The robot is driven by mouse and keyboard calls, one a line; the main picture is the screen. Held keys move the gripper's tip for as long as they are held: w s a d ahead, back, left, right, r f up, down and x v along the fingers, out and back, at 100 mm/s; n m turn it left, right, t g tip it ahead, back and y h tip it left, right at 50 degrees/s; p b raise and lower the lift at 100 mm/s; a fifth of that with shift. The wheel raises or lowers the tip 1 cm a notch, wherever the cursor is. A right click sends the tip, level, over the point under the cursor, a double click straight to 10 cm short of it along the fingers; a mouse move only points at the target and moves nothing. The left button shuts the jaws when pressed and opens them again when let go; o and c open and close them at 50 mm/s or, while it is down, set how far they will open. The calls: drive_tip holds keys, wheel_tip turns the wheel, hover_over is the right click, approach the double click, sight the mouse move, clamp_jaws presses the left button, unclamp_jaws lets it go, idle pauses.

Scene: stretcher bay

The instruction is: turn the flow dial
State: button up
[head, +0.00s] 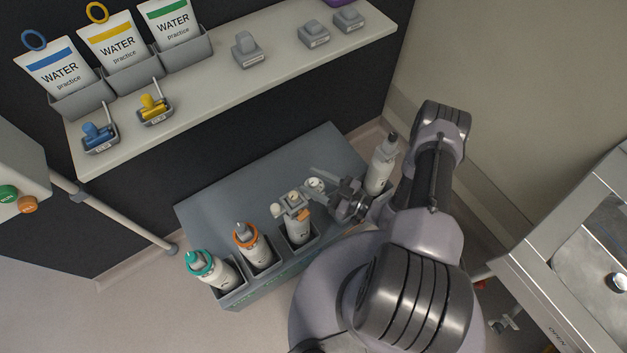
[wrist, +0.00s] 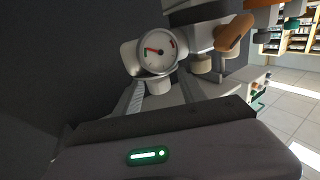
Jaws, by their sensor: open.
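The regulator (head: 292,207) sits on top of a white bottle (head: 299,231) in the grey rack. Its orange flow dial (head: 303,215) faces the front; in the wrist view an orange knob, apparently this dial (wrist: 234,33), shows at the upper right. The round white gauge (wrist: 157,50) with a red needle is in the wrist view's upper middle. My gripper (head: 335,196) is open, just right of the regulator in the head view. I see nothing between its fingers. Its fingertips are partly hidden, and I cannot tell whether they touch the regulator.
Bottles with an orange collar (head: 246,236) and a teal collar (head: 201,264) stand to the left. Another white bottle (head: 382,165) stands right of my gripper, close to my arm. A shelf (head: 215,85) with water bags runs behind. A metal cart (head: 570,260) is at right.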

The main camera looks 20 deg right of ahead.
clamp_jaws()
drive_tip(key=shift+b, duration=0.3)
drive_tip(key=n+g+y+b, duration=0.2)
drive_tip(key=b, duration=0.1)
drive_tip(key=shift+d+f+n+g+y, duration=0.1)
drive_tip(key=shift+f+n+g+y, duration=0.2)
drive_tip(key=shift+n+g, duration=0.1)
drive_tip(key=n+g+y+b, duration=0.2)
drive_tip(key=n+g+b, duration=0.1)
drive_tip(key=g+b, duration=0.1)
drive_tip(key=shift+r+g, duration=0.1)
drive_tip(key=shift+g, duration=0.5)
drive_tip(key=shift+r+n+g+y+b, duration=0.1)
drive_tip(key=shift+n+g+y+b, duration=0.4)
drive_tip(key=shift+n+g+b, duration=0.6)
drive_tip(key=shift+r+g, duration=0.1)
drive_tip(key=shift+g, duration=0.3)
